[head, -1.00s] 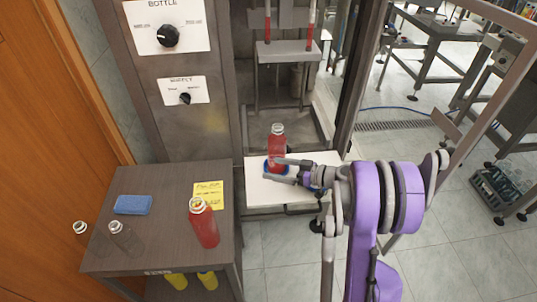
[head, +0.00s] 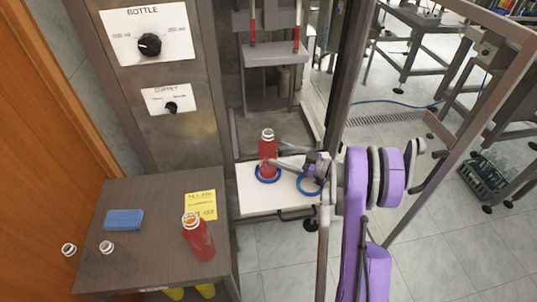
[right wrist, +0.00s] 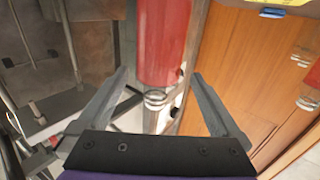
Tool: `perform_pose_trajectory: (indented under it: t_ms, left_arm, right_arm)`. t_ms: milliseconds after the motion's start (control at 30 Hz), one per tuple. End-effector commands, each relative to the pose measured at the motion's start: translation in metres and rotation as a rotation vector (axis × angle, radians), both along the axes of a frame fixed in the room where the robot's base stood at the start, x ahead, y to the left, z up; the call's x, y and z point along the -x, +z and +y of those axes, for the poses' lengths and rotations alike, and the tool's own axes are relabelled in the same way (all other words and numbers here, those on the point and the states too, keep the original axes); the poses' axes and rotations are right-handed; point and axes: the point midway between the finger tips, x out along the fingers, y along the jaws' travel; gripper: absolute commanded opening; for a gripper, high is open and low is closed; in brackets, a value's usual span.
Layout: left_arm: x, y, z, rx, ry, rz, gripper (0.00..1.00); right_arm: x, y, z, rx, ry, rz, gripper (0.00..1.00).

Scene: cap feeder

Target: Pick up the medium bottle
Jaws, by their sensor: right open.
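A red bottle with a clear neck (head: 267,151) stands upright inside a blue ring on the white board (head: 252,199). A larger-looking red bottle (head: 198,241) stands on the grey table. I cannot tell by label which is the medium one. My right gripper (head: 276,154) is open at the right side of the bottle on the board, its fingertips near the body. In the right wrist view, a red bottle (right wrist: 162,42) appears upside down between and beyond the spread fingers (right wrist: 160,76); contact is not clear. My left gripper is not in view.
A second blue ring (head: 310,186) on the board is empty. A grey machine frame (head: 345,75) rises behind the board.

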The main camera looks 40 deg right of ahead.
Motion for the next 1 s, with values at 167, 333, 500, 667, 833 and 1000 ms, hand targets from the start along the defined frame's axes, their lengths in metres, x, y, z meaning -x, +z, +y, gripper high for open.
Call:
perform_pose_trajectory:
  t_ms: [167, 333, 500, 667, 833, 1000]
  left_arm:
    - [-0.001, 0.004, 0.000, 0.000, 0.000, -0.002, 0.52]
    - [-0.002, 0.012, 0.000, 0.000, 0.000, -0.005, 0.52]
    - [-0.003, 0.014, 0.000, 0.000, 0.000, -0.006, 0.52]
    - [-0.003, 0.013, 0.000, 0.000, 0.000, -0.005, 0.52]
    - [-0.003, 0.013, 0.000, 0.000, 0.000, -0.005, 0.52]
    - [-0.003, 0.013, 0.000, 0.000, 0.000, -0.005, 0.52]
  right_arm:
    - [-0.014, 0.002, 0.006, 0.000, 0.001, 0.000, 1.00]
    - [-0.038, 0.006, 0.016, 0.000, 0.003, -0.001, 1.00]
    - [-0.053, 0.005, 0.023, 0.000, 0.001, 0.000, 1.00]
    - [-0.053, 0.004, 0.022, 0.000, 0.000, 0.000, 1.00]
    - [-0.053, 0.004, 0.022, 0.000, 0.000, 0.000, 0.75]
    - [-0.053, 0.004, 0.022, 0.000, 0.000, 0.000, 0.44]
